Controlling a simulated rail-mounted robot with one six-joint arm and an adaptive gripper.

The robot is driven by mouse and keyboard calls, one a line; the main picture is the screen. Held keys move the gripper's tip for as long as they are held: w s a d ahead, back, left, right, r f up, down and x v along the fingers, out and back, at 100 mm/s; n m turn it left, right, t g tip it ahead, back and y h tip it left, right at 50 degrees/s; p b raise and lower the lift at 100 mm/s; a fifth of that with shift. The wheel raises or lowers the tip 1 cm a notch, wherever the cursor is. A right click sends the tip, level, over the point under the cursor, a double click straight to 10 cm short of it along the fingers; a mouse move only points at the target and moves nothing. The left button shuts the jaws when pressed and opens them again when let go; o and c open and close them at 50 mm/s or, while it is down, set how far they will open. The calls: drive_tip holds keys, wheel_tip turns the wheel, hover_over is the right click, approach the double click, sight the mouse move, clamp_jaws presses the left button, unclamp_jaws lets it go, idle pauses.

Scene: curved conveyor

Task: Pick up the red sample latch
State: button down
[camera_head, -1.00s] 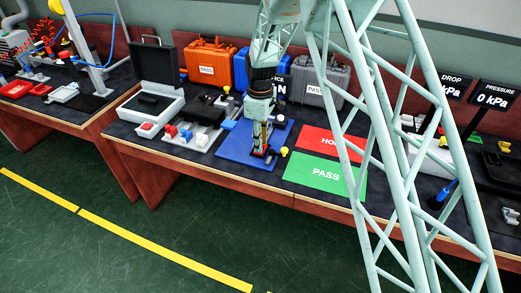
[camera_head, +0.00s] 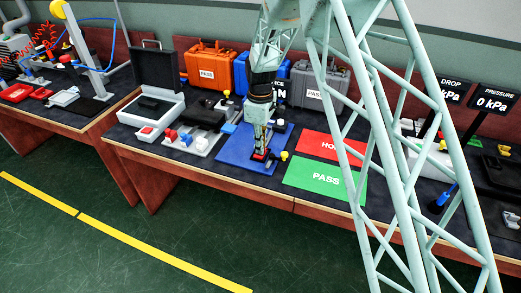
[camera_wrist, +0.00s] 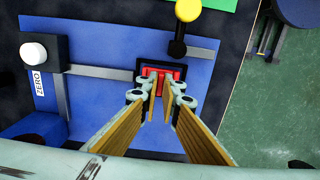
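The red sample latch (camera_wrist: 163,74) sits in a small dark holder on the blue plate (camera_wrist: 105,45), at the upper middle of the wrist view. In the head view its red (camera_head: 261,154) shows low at my fingertips, partly hidden by them. My gripper (camera_wrist: 161,98) points down at the latch. Its two tan-padded fingers stand apart with a narrow gap, and red shows between and beyond the tips. Whether the pads touch the latch cannot be told. The gripper also shows above the blue plate in the head view (camera_head: 260,147).
A yellow-knobbed lever (camera_wrist: 187,12) stands close beyond the latch. A white-capped ZERO button (camera_wrist: 34,51) is at the left of the plate. The red HOLD (camera_head: 320,146) and green PASS (camera_head: 325,180) mats lie to the right, clear of objects. Cases stand behind.

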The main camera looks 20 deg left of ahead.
drive_tip(key=shift+r, duration=0.15)
drive_tip(key=shift+r+p, duration=0.6)
drive_tip(key=shift+r, duration=1.15)
drive_tip(key=s+d+r+p, duration=0.1)
drive_tip(key=s+d+p, duration=0.1)
drive_tip(key=s+d, duration=0.7)
drive_tip(key=s, duration=0.3)
drive_tip(key=shift+s+d, duration=0.35)
drive_tip(key=shift+r, duration=0.1)
drive_tip(key=shift+w, duration=0.1)
